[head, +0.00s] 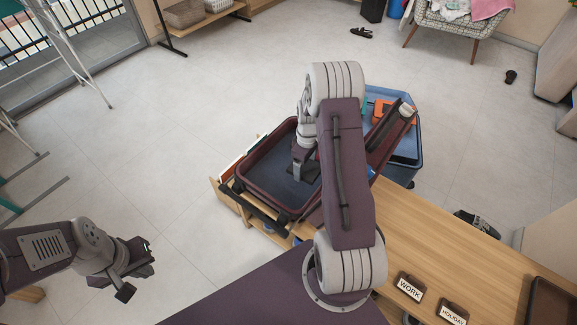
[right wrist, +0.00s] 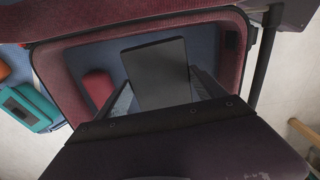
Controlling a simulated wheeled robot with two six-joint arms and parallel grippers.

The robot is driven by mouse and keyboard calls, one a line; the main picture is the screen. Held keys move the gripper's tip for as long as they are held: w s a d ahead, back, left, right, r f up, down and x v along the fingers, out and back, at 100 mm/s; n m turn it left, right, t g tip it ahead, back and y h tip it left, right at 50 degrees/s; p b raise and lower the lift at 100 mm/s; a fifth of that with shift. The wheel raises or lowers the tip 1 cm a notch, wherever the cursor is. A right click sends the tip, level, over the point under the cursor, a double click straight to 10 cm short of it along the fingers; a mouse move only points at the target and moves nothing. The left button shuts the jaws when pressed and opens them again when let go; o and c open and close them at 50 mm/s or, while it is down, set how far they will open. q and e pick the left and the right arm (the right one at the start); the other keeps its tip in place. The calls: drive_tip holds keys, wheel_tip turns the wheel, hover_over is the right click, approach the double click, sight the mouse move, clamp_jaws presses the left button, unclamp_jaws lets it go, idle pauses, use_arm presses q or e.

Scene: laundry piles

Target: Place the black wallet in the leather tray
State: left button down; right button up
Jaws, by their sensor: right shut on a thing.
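The black wallet (right wrist: 157,72) is a flat dark rectangle between the fingers of my right gripper (right wrist: 165,95) in the right wrist view. In the head view the right gripper (head: 299,172) is over the blue-lined inside of the open dark red suitcase (head: 246,176), with the wallet (head: 306,173) at its tip. I cannot tell whether the wallet touches the lining. A dark brown tray (head: 538,303), likely the leather tray, lies at the lower right, cut off by the frame. My left gripper (head: 138,270) is open and empty at the lower left, over the floor.
A red item (right wrist: 98,88) lies in the suitcase near the wallet. The suitcase lid (head: 392,135) stands raised beside a blue bin (head: 408,150) holding an orange item. WORK (head: 410,287) and HOLIDAY (head: 453,314) signs stand on the wooden table (head: 440,240), whose middle is clear.

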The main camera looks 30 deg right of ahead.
drive_tip(key=s+d+r, duration=0.2)
drive_tip(key=shift+s+d+p, duration=0.2)
drive_tip(key=shift+d+p, duration=0.1)
drive_tip(key=shift+d, duration=0.1)
